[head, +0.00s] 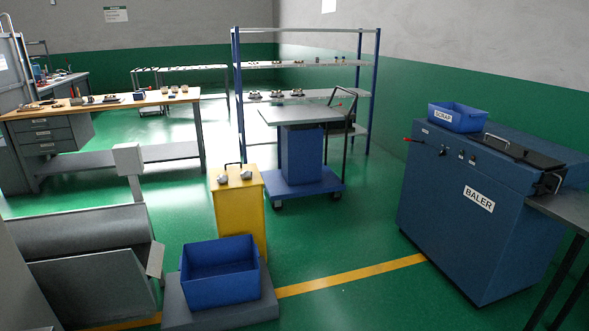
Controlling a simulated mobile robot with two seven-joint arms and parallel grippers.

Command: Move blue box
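An open blue box (224,291) sits upright on a low grey platform (245,316) at the bottom centre-left of the head view. The part of its inside that shows looks empty. A second, smaller blue box labelled SCRAP (455,121) stands on top of the blue baler (440,215) at the right. Neither of my grippers is in view, so nothing shows near or touching either box.
A yellow stand (240,215) with small metal parts on top is right behind the lower box. A blue cart (303,180) and shelf rack (318,63) stand farther back. Green floor is open between cart and baler.

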